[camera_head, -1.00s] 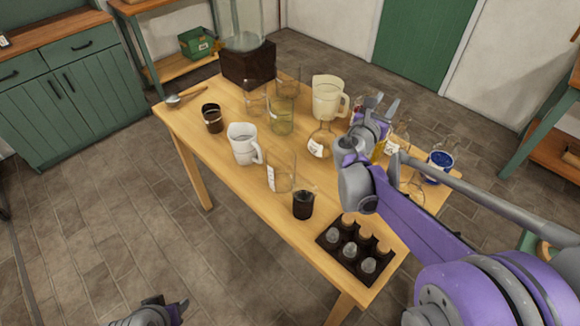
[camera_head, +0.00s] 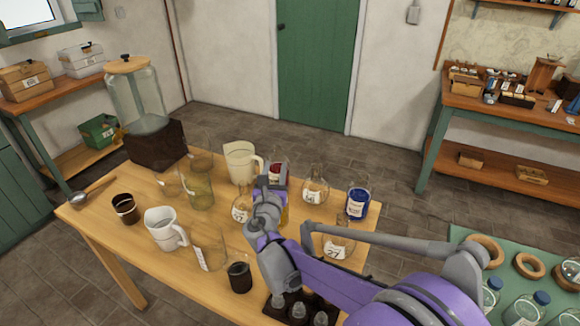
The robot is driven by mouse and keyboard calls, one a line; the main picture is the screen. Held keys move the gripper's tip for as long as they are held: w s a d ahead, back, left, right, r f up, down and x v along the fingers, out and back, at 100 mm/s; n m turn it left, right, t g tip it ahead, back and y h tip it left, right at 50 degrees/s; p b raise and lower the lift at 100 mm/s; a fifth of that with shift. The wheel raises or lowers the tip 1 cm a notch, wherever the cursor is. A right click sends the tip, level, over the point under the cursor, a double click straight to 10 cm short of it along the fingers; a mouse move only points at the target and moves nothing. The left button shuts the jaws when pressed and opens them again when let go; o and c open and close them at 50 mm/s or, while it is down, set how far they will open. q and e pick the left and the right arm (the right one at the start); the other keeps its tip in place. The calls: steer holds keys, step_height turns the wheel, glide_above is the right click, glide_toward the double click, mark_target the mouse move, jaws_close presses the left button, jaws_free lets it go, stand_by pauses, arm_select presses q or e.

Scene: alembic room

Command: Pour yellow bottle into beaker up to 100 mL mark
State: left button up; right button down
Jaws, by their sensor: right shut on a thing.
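My right gripper (camera_head: 272,184) is over the right half of the wooden table, shut on what looks like the yellow bottle. A clear beaker with white markings (camera_head: 208,248) stands upright at the table's front, left of the gripper. A taller glass vessel with a yellowish tint (camera_head: 201,193) stands behind it. I cannot read marks on either. My left gripper is out of view.
Round flasks (camera_head: 315,191) and a blue jar (camera_head: 357,203) stand right of the gripper. A dark vial rack sits at the front, partly behind my arm.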

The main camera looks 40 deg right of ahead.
steer(key=w+a+f+n+t+y+b, duration=0.1)
steer(key=a+f+n, duration=0.1)
steer(key=a+n, duration=0.3)
steer(key=w+a+f+n+t+y+b, duration=0.1)
steer(key=a+f+n+y+b, duration=0.1)
steer(key=a+n, duration=0.3)
steer(key=w+a+f+n+t+y+b, duration=0.1)
steer(key=a+f+n+y, duration=0.1)
steer(key=a+f+n, duration=0.2)
steer(key=shift+w+a+f+n+b, duration=0.15)
steer(key=shift+a+n, duration=0.4)
steer(key=shift+a, duration=0.55)
steer(key=shift+w+a+f+n+b, duration=0.1)
steer(key=shift+w+a+n+b, duration=0.1)
steer(key=shift+a+n, duration=0.6)
steer(key=shift+w+a+f+n+b, duration=0.15)
steer(key=shift+a+n+b, duration=0.4)
steer(key=shift+n, duration=0.4)
steer(key=shift+a+n, duration=0.1)
steer(key=shift+n, duration=0.5)
steer(key=shift+a+n, duration=0.15)
steer(key=shift+n, duration=0.45)
stand_by(2.5)
